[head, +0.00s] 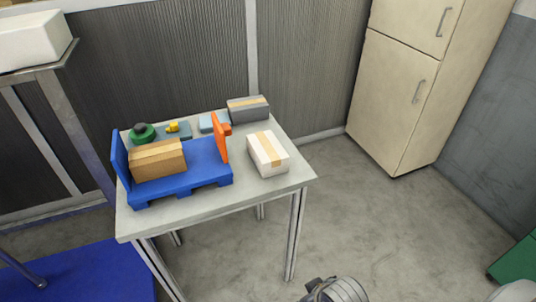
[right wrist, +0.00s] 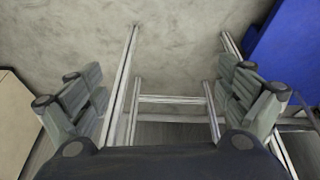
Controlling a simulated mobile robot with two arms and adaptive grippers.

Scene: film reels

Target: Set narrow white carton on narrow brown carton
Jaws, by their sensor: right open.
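The narrow white carton (head: 267,154), with a tan tape strip, lies flat on the right part of the grey table (head: 215,206). The narrow brown carton (head: 158,159) lies on a blue pallet-like stand (head: 205,168) to its left, with a bare stretch of blue beside it. My right gripper (right wrist: 163,88) is open and empty in the right wrist view, its fingers wide apart above floor and metal table legs. Neither carton shows in that view. My left gripper is not in view.
A grey carton (head: 248,108) stands at the table's back edge. An orange upright piece (head: 221,138) stands between the blue stand and white carton. Small green and yellow items lie behind the stand. A cream cabinet (head: 397,95) stands at the back right.

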